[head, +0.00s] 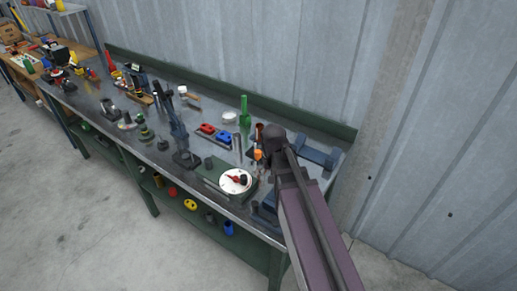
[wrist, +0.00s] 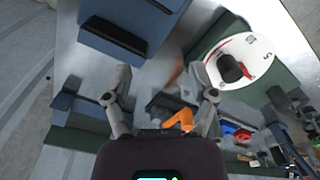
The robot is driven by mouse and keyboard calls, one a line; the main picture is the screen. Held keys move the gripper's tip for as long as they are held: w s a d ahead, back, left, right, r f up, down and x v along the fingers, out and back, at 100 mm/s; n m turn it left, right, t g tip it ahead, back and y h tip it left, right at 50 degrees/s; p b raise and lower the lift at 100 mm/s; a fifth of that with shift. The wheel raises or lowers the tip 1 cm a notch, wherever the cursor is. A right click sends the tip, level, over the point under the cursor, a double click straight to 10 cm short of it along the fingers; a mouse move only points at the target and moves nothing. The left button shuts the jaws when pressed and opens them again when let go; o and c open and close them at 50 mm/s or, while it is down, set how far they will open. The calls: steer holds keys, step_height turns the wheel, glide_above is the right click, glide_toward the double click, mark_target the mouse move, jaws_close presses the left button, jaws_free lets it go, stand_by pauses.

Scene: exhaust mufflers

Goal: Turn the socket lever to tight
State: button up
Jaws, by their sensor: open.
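A white round dial (head: 229,186) with a red-and-dark lever (head: 236,179) sits on a green base near the bench's front edge. In the wrist view the white dial (wrist: 262,50) carries dark marks on its rim, and a dark lever (wrist: 230,68) with a bit of red stands at its middle. The marks are too small to read, so I cannot tell which setting the lever points to. My gripper (wrist: 160,72) is open, its two fingers apart with nothing gripped. The dial is to the right of its fingers, not touching. In the head view my arm hides most of my gripper.
An orange part (wrist: 181,120) shows between my fingers, lower down. Blue blocks (wrist: 130,30) stand at the upper left of the wrist view. The metal bench (head: 205,150) holds a green bottle-like item (head: 245,112), red and blue parts (head: 215,132) and several tools. A corrugated wall is behind.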

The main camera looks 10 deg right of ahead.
mark_target(258, 151)
steer(key=w+r+m+p, duration=0.2)
steer(key=w+r+p, duration=0.1)
steer(key=w, duration=0.6)
steer(key=w+a+r+m+p, duration=0.1)
steer(key=w+r+m+p, duration=0.2)
steer(key=w, duration=0.6)
step_height(258, 151, up, 2)
steer(key=shift+w+a+r+p, duration=0.25)
steer(key=shift+w+a+p, duration=0.1)
steer(key=shift+p, duration=0.3)
steer(key=shift+f, duration=0.2)
step_height(258, 151, down, 13)
steer(key=b, duration=1.3)
steer(key=shift+f+b, duration=0.2)
steer(key=shift+b, duration=0.2)
steer(key=shift+d, duration=0.1)
jaws_close()
